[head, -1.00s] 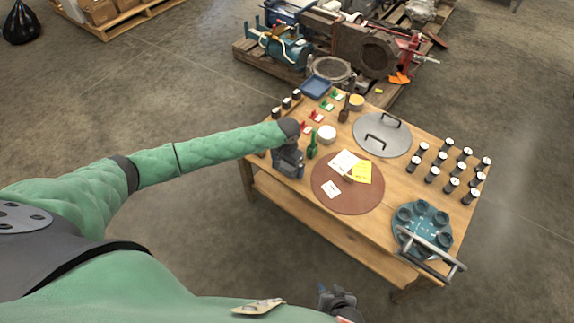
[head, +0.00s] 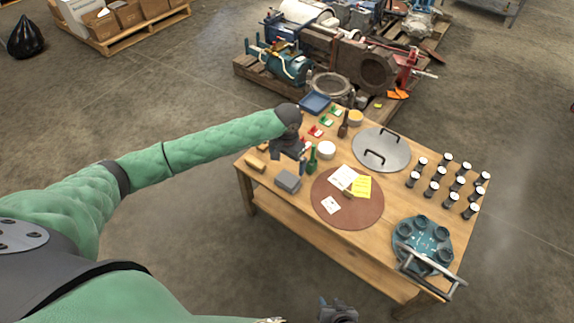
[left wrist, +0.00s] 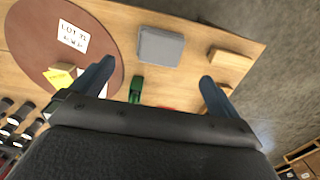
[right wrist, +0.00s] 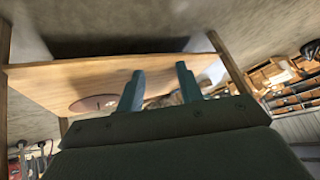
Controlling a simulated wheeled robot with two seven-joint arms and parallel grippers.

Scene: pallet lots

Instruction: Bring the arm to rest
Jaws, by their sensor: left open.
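My left arm reaches in from the left. Its gripper (head: 290,155) is over the table's left end, above and just behind a grey box (head: 288,182). In the left wrist view my left gripper (left wrist: 155,85) has its fingers wide apart with nothing between them. The grey box (left wrist: 160,46) and a green object (left wrist: 136,90) lie below. My right gripper (head: 338,312) is at the bottom edge of the head view, in front of the table. In the right wrist view the right gripper (right wrist: 160,82) has its fingers apart and empty, with the table beyond them.
The wooden table (head: 300,215) carries a brown round mat (head: 370,215) with papers, a metal lid (head: 381,150), several black-and-white jars (head: 432,188), a teal round tray (head: 422,243) with a handle, and a blue tray (head: 315,103). Pallets of machinery stand behind.

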